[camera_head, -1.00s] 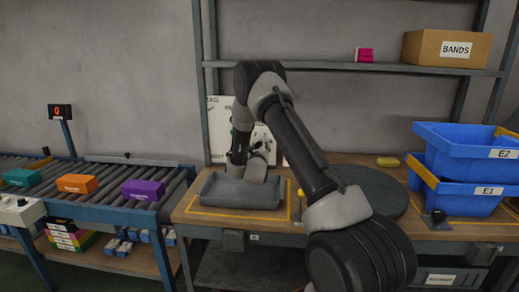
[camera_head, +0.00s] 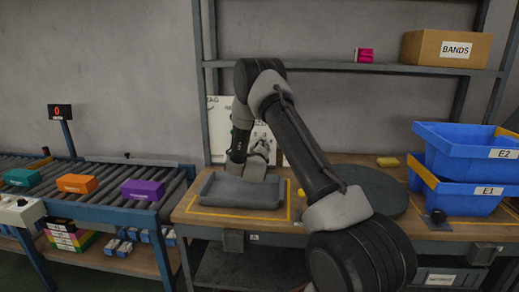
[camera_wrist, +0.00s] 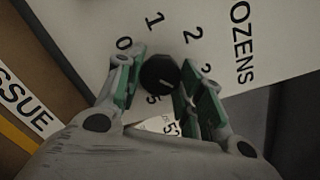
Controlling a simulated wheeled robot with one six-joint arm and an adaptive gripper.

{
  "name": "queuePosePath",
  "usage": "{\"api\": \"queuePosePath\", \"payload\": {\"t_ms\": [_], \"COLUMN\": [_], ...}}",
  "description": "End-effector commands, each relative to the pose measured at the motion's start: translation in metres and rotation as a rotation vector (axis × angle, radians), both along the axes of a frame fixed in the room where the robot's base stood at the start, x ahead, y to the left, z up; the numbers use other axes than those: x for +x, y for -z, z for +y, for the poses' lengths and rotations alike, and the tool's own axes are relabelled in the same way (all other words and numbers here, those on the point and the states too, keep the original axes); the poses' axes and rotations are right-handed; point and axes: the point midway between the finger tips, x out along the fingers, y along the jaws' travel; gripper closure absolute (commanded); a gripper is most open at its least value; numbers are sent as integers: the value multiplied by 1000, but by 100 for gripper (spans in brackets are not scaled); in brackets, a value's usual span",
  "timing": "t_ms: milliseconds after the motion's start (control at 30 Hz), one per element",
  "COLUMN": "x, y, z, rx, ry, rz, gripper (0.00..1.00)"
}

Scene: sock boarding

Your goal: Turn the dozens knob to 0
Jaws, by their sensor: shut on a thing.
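The dozens knob (camera_wrist: 157,74) is a small round black knob on a white panel (camera_wrist: 272,50) in the wrist view. The numbers 0, 1, 2 and 3 curve around it, with the word DOZENS partly cut off at the right. A short pale mark shows on the knob's lower right; which number it points to is unclear. My gripper (camera_wrist: 160,65) is shut on the knob, with a green-padded finger on each side. In the head view my gripper (camera_head: 258,150) is small and in front of the white board (camera_head: 217,125); the knob cannot be made out there.
A grey tray (camera_head: 243,192) sits on the workbench below my gripper. A round dark disc (camera_head: 370,192) lies to the right, with blue bins (camera_head: 465,155) beyond. A roller conveyor (camera_head: 105,180) with coloured boxes stands left. A shelf (camera_head: 400,69) runs above.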

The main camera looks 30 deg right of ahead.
Motion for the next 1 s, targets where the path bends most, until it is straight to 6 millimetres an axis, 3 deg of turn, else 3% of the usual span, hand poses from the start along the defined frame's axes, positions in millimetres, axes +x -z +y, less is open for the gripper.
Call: {"api": "queuePosePath", "payload": {"t_ms": [1000], "x": [0], "y": [-1], "z": [1], "rx": [-797], "ry": [-2], "rz": [541], "gripper": [86]}}
